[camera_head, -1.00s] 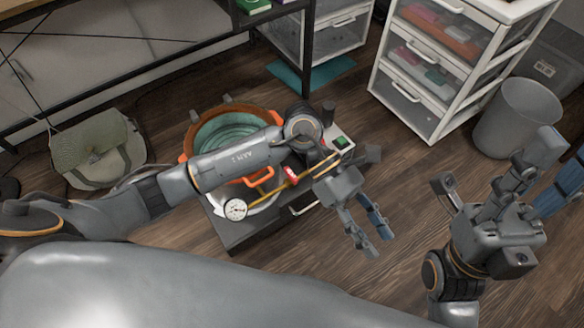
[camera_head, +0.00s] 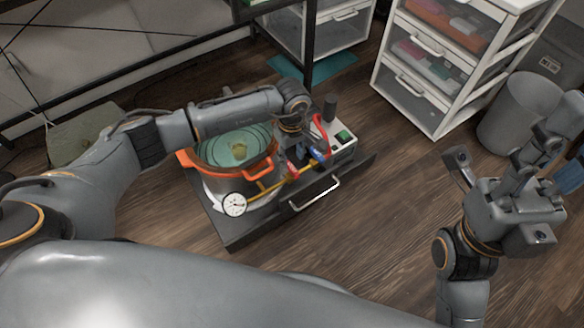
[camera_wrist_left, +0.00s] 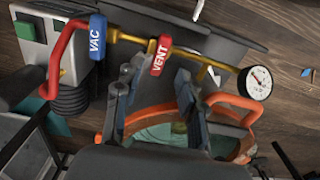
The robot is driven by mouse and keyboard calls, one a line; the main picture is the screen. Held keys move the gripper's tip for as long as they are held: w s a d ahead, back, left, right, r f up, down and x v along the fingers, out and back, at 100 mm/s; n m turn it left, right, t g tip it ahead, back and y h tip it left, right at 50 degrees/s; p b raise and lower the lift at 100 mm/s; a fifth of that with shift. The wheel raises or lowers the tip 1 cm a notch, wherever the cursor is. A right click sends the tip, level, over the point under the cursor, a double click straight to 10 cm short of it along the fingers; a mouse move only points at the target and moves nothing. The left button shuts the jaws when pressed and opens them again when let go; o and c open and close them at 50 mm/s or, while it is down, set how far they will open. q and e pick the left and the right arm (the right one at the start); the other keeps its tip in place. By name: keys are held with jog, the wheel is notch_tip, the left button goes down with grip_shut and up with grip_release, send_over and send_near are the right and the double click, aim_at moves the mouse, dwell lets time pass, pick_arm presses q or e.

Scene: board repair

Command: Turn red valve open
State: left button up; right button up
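The red valve handle, labelled VENT (camera_wrist_left: 160,56), sits on a brass pipe (camera_wrist_left: 130,36). In the head view the red handle (camera_head: 293,170) shows beside my left gripper (camera_head: 303,157). In the left wrist view my left gripper (camera_wrist_left: 154,78) is open, with its fingers apart and the red handle lying ahead of the gap between them. I cannot tell whether a finger touches it. A blue VAC handle (camera_wrist_left: 97,36) is on the same pipe, to the left there. My right gripper (camera_head: 494,165) appears open and empty, off to the right.
An orange-rimmed pot (camera_head: 262,168) with a clear lid and a pressure gauge (camera_head: 234,204) stand on a dark cart (camera_head: 232,234). A pump box with a green switch (camera_head: 342,136) is behind the valves. A drawer unit (camera_head: 430,118) and bin (camera_head: 515,110) stand right. Floor between is clear.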

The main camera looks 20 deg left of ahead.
aim_at(292, 168)
pick_arm(q)
jog(key=shift+f+b, duration=0.75)
jog(key=shift+f, duration=1.65)
grip_shut()
